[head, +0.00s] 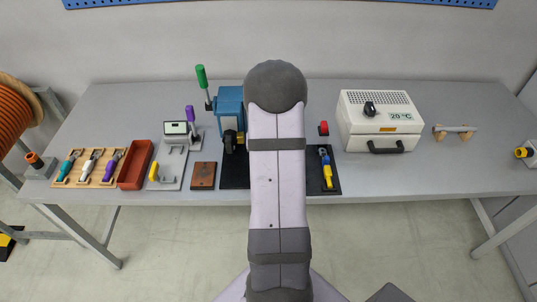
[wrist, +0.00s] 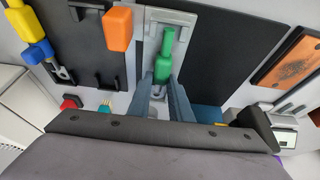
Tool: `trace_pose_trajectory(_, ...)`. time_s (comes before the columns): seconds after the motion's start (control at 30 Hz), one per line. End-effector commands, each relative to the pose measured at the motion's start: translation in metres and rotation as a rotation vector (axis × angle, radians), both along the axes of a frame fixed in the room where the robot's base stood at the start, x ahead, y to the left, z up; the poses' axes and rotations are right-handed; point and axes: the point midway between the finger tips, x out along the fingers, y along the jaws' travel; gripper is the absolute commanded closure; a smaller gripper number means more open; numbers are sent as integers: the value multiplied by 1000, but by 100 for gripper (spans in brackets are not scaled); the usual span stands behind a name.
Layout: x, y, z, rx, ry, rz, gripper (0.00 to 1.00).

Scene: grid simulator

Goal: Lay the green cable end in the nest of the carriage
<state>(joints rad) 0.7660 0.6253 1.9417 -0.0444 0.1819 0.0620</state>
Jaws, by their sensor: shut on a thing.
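The green cable end (wrist: 164,58) is between the two grey-blue fingers of my gripper (wrist: 162,84) in the wrist view, and the gripper is shut on it. Its narrow end points to the top of the picture. A light grey piece (wrist: 183,19), apparently the carriage, lies around and under its narrow end. I cannot tell whether the cable end touches the nest or hangs just above it. In the head view my arm hides the gripper, the green cable end and the carriage.
An orange block (wrist: 118,29) stands close left of the carriage, and a yellow-and-blue tool (wrist: 34,34) farther left. A brown plate (wrist: 290,58) lies right. In the head view, a blue machine (head: 229,101), a white oven (head: 383,118) and a cable-end rack (head: 72,183) stand on the table.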

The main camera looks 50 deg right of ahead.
Motion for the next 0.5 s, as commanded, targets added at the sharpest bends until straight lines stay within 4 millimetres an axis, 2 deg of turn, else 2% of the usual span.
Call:
trace_pose_trajectory(0.27,0,0,-4,-1,-1,0,100)
trace_pose_trajectory(0.3,0,0,-3,-1,-1,0,74)
trace_pose_trajectory(0.37,0,0,-3,-1,-1,0,60)
trace_pose_trajectory(0.5,0,0,-3,-1,-1,0,60)
